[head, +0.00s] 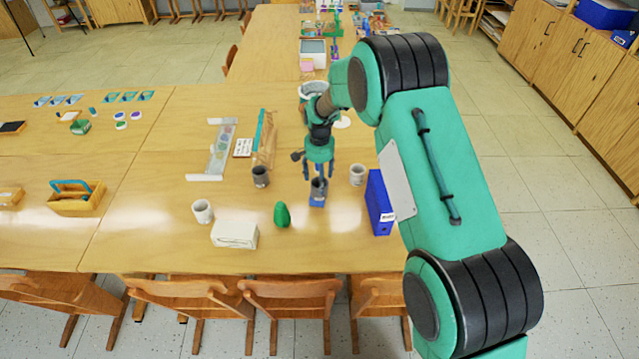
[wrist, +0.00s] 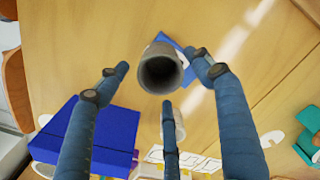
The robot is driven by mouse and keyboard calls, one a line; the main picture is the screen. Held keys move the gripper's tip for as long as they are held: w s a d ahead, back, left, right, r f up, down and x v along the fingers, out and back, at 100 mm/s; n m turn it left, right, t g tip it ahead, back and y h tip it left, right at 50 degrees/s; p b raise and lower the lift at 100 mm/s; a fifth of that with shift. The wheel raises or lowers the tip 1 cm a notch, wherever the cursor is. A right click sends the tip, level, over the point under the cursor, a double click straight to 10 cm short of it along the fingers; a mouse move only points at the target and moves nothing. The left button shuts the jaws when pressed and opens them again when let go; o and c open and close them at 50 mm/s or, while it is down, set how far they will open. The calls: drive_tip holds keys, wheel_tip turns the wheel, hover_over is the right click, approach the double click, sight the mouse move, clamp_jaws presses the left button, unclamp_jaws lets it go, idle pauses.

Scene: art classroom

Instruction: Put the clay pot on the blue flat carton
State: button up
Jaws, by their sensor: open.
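The clay pot (head: 319,187), a grey cup shape with a dark open mouth, stands upright on the small blue flat carton (head: 317,202). In the wrist view the pot (wrist: 160,72) appears between my fingertips, with a corner of the carton (wrist: 172,42) showing behind it. My gripper (head: 318,172) points down just above the pot. Its fingers (wrist: 160,75) are open and spread around the pot; gaps show at the left and lower fingers, and the right fingertip looks close to the pot's side. The pot hides part of the carton.
A light cup (head: 357,175) and a tall blue box (head: 378,203) stand to the right. A dark cup (head: 260,176), a green egg-shaped object (head: 282,214), a white block (head: 234,233) and a pale cup (head: 202,211) stand to the left. Chairs line the front edge.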

wheel_tip(320, 180, up, 8)
drive_tip(key=p, duration=0.1)
drive_tip(key=shift+r, duration=0.15)
idle(0.9)
drive_tip(key=s+d+r+n+t, duration=0.1)
drive_tip(key=s+d+r, duration=0.4)
drive_tip(key=r, duration=0.4)
drive_tip(key=s+d+r+t, duration=0.1)
drive_tip(key=s+d+r, duration=0.2)
drive_tip(key=s+r, duration=0.5)
drive_tip(key=s+d+r+n+t, duration=0.1)
drive_tip(key=s+d+r, duration=0.35)
drive_tip(key=r, duration=0.55)
drive_tip(key=s+d+r+n+t, duration=0.1)
drive_tip(key=s+d, duration=0.1)
drive_tip(key=s, duration=0.8)
drive_tip(key=s+d+r, duration=0.2)
drive_tip(key=s, duration=0.8)
drive_tip(key=s+d+r+n+t, duration=0.1)
drive_tip(key=s+d+r, duration=0.1)
drive_tip(key=s, duration=0.8)
drive_tip(key=shift+d+r+n+t, duration=0.25)
drive_tip(key=shift+d+n+t, duration=0.05)
drive_tip(key=shift+d, duration=0.15)
